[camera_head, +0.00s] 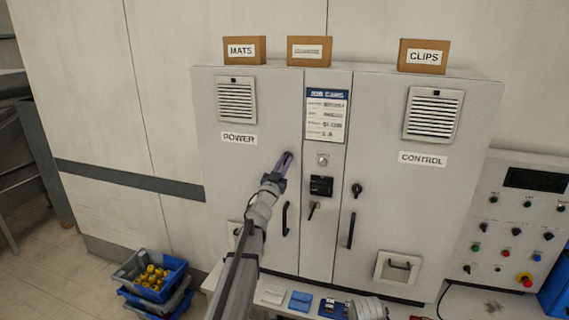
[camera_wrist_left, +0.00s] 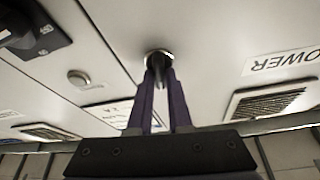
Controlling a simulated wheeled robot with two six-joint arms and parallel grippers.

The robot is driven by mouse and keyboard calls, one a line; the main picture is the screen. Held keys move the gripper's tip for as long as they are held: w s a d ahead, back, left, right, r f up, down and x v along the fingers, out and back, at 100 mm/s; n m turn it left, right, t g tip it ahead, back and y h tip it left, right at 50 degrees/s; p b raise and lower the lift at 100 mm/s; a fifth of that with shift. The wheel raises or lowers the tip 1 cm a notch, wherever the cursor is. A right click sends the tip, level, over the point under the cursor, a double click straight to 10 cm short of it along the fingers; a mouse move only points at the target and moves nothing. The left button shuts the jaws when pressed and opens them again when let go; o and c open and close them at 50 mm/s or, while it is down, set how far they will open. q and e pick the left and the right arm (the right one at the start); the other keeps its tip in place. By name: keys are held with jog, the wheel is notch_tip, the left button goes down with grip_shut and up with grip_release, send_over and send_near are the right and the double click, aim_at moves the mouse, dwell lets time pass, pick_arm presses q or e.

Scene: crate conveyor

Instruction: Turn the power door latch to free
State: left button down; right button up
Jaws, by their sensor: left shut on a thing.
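The grey power door (camera_head: 232,178) carries a POWER label (camera_head: 239,138) below a vent. My left gripper (camera_head: 286,160) reaches up to the right part of this door. In the left wrist view its two purple fingers (camera_wrist_left: 159,95) are shut on the power door latch (camera_wrist_left: 158,60), a dark lever on a round metallic base. In the head view the gripper hides the latch. I cannot tell the latch's exact angle. My right gripper is not in view.
The control door (camera_head: 385,200) has its own dark latch (camera_head: 357,190) and handle. A black switch (camera_head: 321,186) sits on the centre panel. Boxes stand on the cabinet top. Blue crates (camera_head: 130,270) stand at lower left; a button panel (camera_head: 510,225) is at right.

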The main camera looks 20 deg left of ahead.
pick_arm(q)
jog(key=m+h, duration=0.1)
jog(key=m, duration=0.1)
jog(key=m+h+p, duration=0.1)
jog(key=m, duration=0.2)
jog(key=shift+a+r+g+h, duration=0.1)
jog(key=shift+r+g+h, duration=0.1)
jog(key=shift+g+h, duration=0.15)
jog(key=m+g+h+p, duration=0.1)
jog(key=m, duration=0.1)
jog(key=m+p, duration=0.1)
jog(key=m, duration=0.2)
jog(key=shift+r+g+h, duration=0.1)
jog(key=shift+g+h, duration=0.25)
jog(key=m+g+p, duration=0.1)
jog(key=m, duration=0.2)
jog(key=m+g+h+p, duration=0.1)
jog(key=m+p, duration=0.1)
jog(key=m, duration=0.1)
jog(key=shift+a, duration=0.1)
jog(key=shift+m+g+p, duration=0.7)
jog(key=shift+m+p, duration=0.4)
jog(key=shift+m, duration=0.5)
jog(key=c, duration=0.8)
grip_release()
jog(key=shift+c, duration=0.2)
